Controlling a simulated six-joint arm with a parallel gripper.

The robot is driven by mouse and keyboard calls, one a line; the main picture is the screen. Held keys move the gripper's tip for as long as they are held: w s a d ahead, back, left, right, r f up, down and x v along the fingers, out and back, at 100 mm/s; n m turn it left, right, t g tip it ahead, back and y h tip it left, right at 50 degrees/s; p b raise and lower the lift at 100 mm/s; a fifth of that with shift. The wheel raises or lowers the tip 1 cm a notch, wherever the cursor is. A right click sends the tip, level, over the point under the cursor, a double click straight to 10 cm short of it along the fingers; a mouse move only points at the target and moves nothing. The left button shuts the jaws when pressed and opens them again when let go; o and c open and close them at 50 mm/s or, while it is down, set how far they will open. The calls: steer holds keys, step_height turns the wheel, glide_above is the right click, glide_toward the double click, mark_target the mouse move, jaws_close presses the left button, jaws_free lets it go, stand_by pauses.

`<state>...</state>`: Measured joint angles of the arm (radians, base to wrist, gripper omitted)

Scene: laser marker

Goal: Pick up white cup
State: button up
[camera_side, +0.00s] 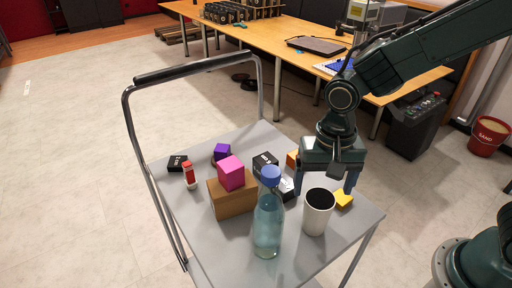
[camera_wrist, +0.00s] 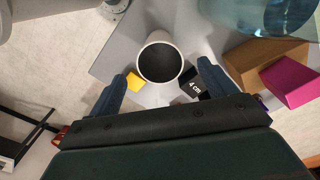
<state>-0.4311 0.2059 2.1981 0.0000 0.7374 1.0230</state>
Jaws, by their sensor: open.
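The white cup (camera_side: 317,212) stands upright on the grey cart top, near its front right part, with a dark inside. In the wrist view the cup (camera_wrist: 160,60) is seen from above, just ahead of my gripper and between the lines of its two fingers. My gripper (camera_side: 325,190) is open and empty, above and just behind the cup in the side view. In the wrist view my gripper (camera_wrist: 162,78) shows one finger on each side, spread wider than the cup. I cannot tell the exact height gap.
A blue-capped bottle (camera_side: 268,218) stands close left of the cup. A brown box (camera_side: 232,200) with a magenta cube (camera_side: 231,173) is farther left. A yellow block (camera_side: 344,199) lies right of the cup, black boxes (camera_side: 265,163) behind. The cart (camera_side: 345,240) has a rail at left.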

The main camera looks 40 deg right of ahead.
mark_target(320, 200)
steer(key=shift+f, duration=0.1)
steer(key=shift+f, duration=2.55)
steer(key=shift+c, duration=0.4)
steer(key=c, duration=0.7)
